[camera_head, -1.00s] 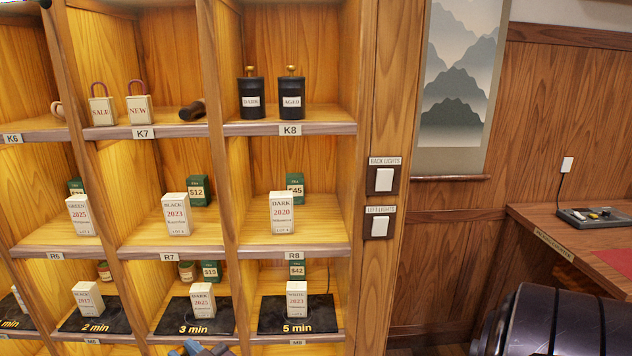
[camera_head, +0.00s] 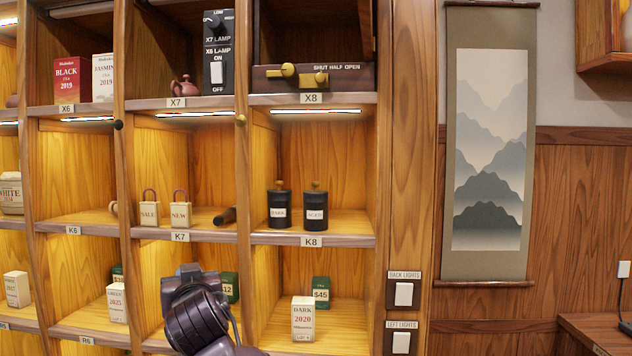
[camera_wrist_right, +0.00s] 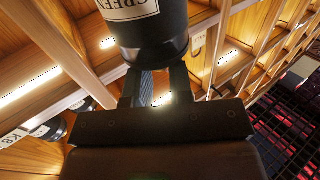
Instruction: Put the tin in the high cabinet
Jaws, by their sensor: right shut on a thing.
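The tin (camera_wrist_right: 148,30) is a dark cylinder with a white label reading GREEN, cut off by the top edge of the right wrist view. My right gripper (camera_wrist_right: 155,88) is shut on it. A wall cabinet (camera_head: 606,66) is partly visible at upper right.
Two black tins (camera_head: 279,208) (camera_head: 314,211) stand in K8, with free shelf beside them. A lamp switch panel (camera_head: 218,52) is beside X8. A scroll (camera_head: 490,150) hangs on the right wall.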

